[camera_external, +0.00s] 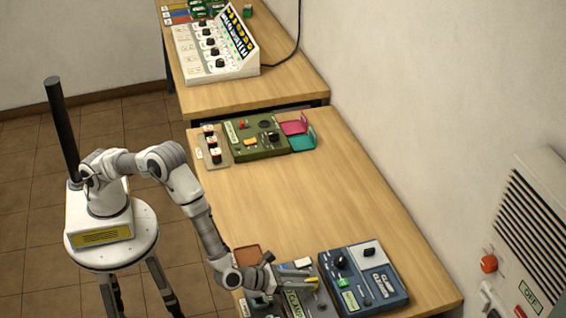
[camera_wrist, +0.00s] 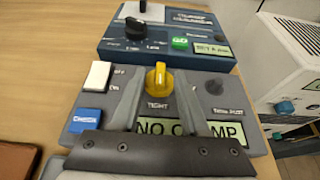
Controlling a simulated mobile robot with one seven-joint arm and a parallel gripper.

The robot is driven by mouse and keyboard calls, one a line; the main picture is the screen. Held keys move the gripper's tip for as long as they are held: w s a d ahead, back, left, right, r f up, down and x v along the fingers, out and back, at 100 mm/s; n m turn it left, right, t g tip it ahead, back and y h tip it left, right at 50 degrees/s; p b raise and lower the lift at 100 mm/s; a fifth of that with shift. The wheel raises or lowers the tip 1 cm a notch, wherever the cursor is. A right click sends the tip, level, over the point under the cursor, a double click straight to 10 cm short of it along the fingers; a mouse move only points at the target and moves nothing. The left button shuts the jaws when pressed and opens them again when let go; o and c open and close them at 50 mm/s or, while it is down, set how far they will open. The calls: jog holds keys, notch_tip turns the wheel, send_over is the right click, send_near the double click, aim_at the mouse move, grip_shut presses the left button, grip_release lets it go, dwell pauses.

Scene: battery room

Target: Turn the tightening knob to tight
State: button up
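The tightening knob (camera_wrist: 158,80) is yellow and stands upright on a grey panel (camera_wrist: 222,110), with the word TIGHT printed just below it. Its pointer looks roughly straight up in the wrist view, away from that word. The panel's display (camera_wrist: 190,132) reads NO CLAMP, partly covered by a finger. My gripper (camera_wrist: 158,92) is open, with one finger on each side of the knob. Whether the fingers touch it I cannot tell. In the external view my gripper (camera_external: 284,279) is low over the panel at the table's near end.
The panel also has a white switch (camera_wrist: 97,75), a blue button (camera_wrist: 88,121) and a small dark knob (camera_wrist: 214,87). A blue device (camera_wrist: 170,55) stands directly behind it. A brown tray (camera_external: 248,255) lies beside it. The table's middle (camera_external: 270,200) is clear.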

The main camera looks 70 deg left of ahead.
grip_shut()
jog(key=shift+d+n+y+b, duration=0.15)
jog(key=shift+n+y+b, duration=0.25)
jog(key=shift+n+y, duration=0.25)
jog(key=shift+o, duration=0.6)
grip_release()
jog(key=v, duration=1.7)
jog(key=shift+r+p, duration=0.2)
jog(key=shift+p, duration=0.15)
jog(key=shift+s+d, duration=0.1)
jog(key=shift+s, duration=0.05)
